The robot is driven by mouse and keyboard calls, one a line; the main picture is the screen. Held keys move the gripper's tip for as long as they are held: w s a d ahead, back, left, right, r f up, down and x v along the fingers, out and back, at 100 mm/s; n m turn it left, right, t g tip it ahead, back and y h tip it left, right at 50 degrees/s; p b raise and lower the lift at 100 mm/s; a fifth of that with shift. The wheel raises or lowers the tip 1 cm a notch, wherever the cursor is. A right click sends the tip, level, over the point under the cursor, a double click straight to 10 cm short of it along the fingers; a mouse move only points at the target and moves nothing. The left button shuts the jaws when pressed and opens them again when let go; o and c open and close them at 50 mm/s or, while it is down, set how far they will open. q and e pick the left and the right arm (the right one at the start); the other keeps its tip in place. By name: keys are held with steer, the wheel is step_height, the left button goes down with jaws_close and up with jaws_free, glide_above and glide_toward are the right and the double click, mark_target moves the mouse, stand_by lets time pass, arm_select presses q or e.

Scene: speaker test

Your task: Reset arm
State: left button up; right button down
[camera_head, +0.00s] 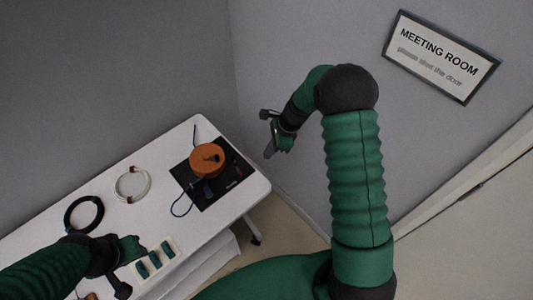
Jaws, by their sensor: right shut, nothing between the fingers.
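My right arm rises in its green sleeve at the right and bends over to the left at the top. My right gripper (268,133) is in the air past the table's right end, in front of the grey wall. It is shut and holds nothing. My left arm comes in from the lower left. My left gripper (124,280) is low over the front of the white table (185,135), close to a small pale holder (172,241) with teal pieces. Its fingers show too poorly to tell whether they are open.
An orange round object (207,167) with a dark top is on a black mat (230,190), with a blue cable (180,213) beside it. A white coil (120,185) and a black coil (101,213) lie to the left. A meeting room sign (440,58) hangs upper right.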

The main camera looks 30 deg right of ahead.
steer(key=s+a+r+n+h, duration=0.2)
steer(key=s+r+n, duration=0.3)
steer(key=s+n, duration=0.3)
steer(key=s+a+r+n+t+h, duration=0.1)
steer(key=s+a+r+n, duration=0.4)
steer(key=n, duration=0.9)
steer(key=s+h, duration=0.1)
steer(key=s, duration=0.2)
steer(key=shift+s, duration=0.35)
